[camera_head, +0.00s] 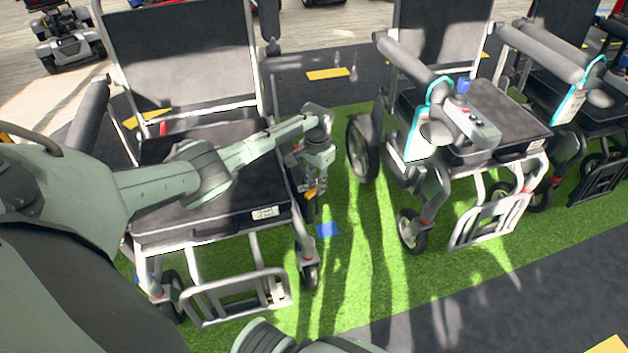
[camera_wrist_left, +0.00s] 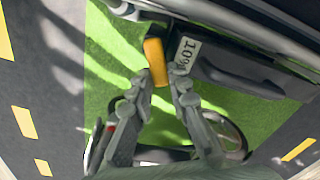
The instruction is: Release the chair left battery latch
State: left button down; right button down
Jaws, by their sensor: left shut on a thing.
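The chair (camera_head: 200,185) is a power wheelchair with a dark seat and grey frame, at the left of the head view. My left arm reaches over its seat. My left gripper (camera_head: 312,184) points down at the seat's right-hand side. In the left wrist view, the left gripper (camera_wrist_left: 161,84) has its fingers on either side of the yellow latch (camera_wrist_left: 155,60), shut on it. The dark battery (camera_wrist_left: 240,72), with a white label, sits beside the latch under the frame. In the head view only a bit of the yellow latch (camera_head: 310,193) shows under the gripper. My right gripper is out of view.
A second wheelchair (camera_head: 470,130) stands to the right, with a third (camera_head: 575,85) beyond it. A mobility scooter (camera_head: 65,38) stands at the far left.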

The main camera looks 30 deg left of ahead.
pick_arm(q)
jog(key=m, duration=0.2)
jog(key=shift+s+d+r+m+p, duration=0.1)
jog(key=shift+d+m+p, duration=0.2)
jog(key=shift+d+m, duration=0.1)
jog(key=m, duration=0.3)
jog(key=shift+s+d+p, duration=0.2)
jog(key=shift+d+p, duration=0.1)
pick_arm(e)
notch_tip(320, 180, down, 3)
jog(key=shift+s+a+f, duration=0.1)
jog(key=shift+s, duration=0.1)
pick_arm(q)
jog(key=c, duration=1.4)
grip_release()
jog(key=shift+c, duration=0.2)
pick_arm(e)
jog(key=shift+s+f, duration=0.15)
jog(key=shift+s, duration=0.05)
pick_arm(q)
notch_tip(320, 180, up, 12)
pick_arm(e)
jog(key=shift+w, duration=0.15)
pick_arm(q)
jog(key=shift+s+d, duration=0.1)
